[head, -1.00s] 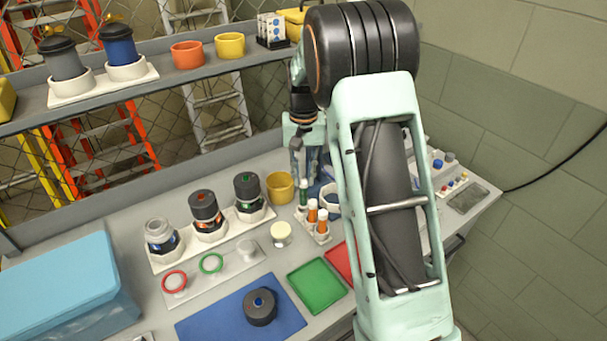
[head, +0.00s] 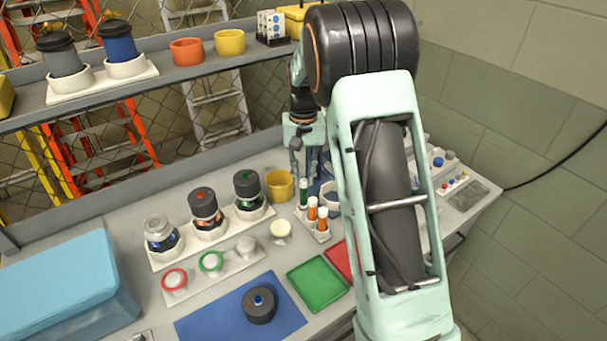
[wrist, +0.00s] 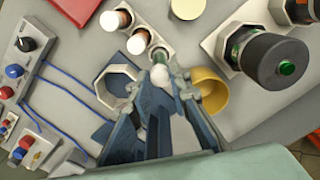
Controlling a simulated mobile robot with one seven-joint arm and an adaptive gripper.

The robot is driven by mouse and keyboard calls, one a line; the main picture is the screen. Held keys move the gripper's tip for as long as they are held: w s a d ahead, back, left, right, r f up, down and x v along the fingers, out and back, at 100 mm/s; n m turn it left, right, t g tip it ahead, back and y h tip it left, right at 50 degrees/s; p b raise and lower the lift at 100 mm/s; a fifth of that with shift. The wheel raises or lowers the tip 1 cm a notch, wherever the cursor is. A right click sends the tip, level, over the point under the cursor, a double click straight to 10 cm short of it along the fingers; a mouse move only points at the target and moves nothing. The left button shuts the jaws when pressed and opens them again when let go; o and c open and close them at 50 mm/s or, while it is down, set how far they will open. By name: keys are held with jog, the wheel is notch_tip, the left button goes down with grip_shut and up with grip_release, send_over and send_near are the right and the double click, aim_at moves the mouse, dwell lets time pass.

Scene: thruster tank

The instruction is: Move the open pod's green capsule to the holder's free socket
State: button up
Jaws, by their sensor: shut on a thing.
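The green capsule (head: 303,192) stands upright at the back end of the white holder (head: 320,237), in line with two orange capsules (head: 312,210). My gripper (head: 299,165) is above it; in the wrist view my fingers (wrist: 163,85) are shut around its white top (wrist: 160,76). The capsule's lower end is at the holder's end socket (wrist: 158,53); how deep it sits I cannot tell. The open pod (head: 160,235), with a clear grey top, stands leftmost in the pod rack. Beside it are capped pods with an orange mark (head: 205,208) and a green mark (head: 247,190).
A mustard cup (head: 280,186) stands close beside my gripper, and an octagonal cup (wrist: 118,84) is on its other side. A black lid (head: 260,305) lies on the blue mat (head: 205,325). Green (head: 317,285) and red trays lie in front. A shelf runs behind.

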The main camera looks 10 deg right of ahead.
aim_at(303, 181)
jog(key=shift+f+b, duration=0.3)
jog(key=shift+f, duration=0.35)
jog(key=shift+f, duration=0.15)
jog(key=shift+f+b, duration=0.55)
jog(key=shift+f, duration=0.2)
jog(key=shift+f, duration=0.1)
jog(key=o, duration=0.9)
notch_tip(303, 181, up, 12)
jog(key=shift+r, duration=0.1)
